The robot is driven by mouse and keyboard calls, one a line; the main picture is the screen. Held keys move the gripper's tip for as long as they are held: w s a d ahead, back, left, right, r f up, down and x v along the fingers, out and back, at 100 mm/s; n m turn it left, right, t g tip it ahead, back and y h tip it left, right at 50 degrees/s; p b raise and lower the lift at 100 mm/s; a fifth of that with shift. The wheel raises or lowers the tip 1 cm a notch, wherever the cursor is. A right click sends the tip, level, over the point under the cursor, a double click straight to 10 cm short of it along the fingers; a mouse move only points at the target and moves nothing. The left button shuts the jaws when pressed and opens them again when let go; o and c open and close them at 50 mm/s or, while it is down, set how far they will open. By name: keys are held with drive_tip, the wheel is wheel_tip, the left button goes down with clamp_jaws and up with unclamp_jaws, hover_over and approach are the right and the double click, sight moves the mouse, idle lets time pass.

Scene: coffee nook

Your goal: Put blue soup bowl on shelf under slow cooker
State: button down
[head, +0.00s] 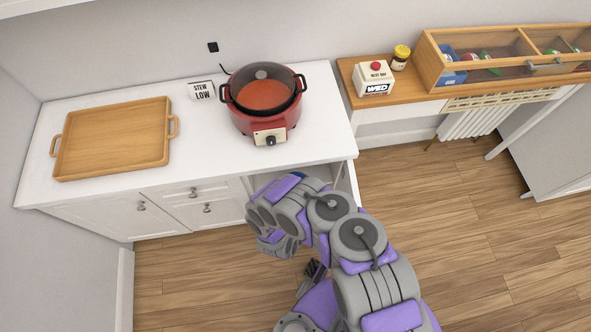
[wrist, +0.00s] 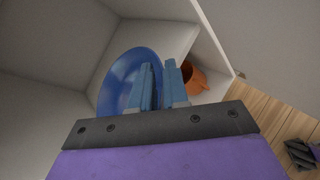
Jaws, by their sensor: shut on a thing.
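The blue soup bowl (wrist: 122,80) shows in the wrist view inside a pale cabinet compartment, tilted toward the camera. My gripper (wrist: 160,66) is shut on its right rim, with one finger in front of the bowl's inside. Whether the bowl touches the shelf (wrist: 98,22) cannot be told. The red slow cooker (head: 265,108) stands on the white counter in the head view. The open compartment is below it, and my arm reaches in there, hiding my gripper and most of the inside.
An orange-brown vessel (wrist: 196,80) stands just right of my fingers in the compartment, close to the side wall (wrist: 212,45). On the counter are a wooden tray (head: 112,140) and a "STEW LOW" card (head: 202,92). The wooden floor at right (head: 440,220) is clear.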

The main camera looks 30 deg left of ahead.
drive_tip(key=w+a+b, duration=0.1)
drive_tip(key=w+a, duration=0.2)
drive_tip(key=w+a+f+b, duration=0.1)
drive_tip(key=w+a, duration=0.1)
drive_tip(key=w, duration=0.1)
drive_tip(key=w+a+b, duration=0.1)
drive_tip(key=w+a, duration=0.2)
drive_tip(key=w, duration=0.1)
drive_tip(key=shift+w+a+f, duration=0.1)
drive_tip(key=shift+a+f, duration=0.05)
drive_tip(key=shift+a, duration=0.2)
drive_tip(key=shift+w+a+f+b, duration=0.2)
drive_tip(key=shift+a+b, duration=0.05)
drive_tip(key=shift+b, duration=0.2)
wheel_tip(320, 180, down, 3)
drive_tip(key=shift+d+f+b, duration=0.15)
drive_tip(key=shift+b, duration=0.6)
drive_tip(key=c, duration=1.1)
unclamp_jaws()
drive_tip(key=shift+s, duration=0.15)
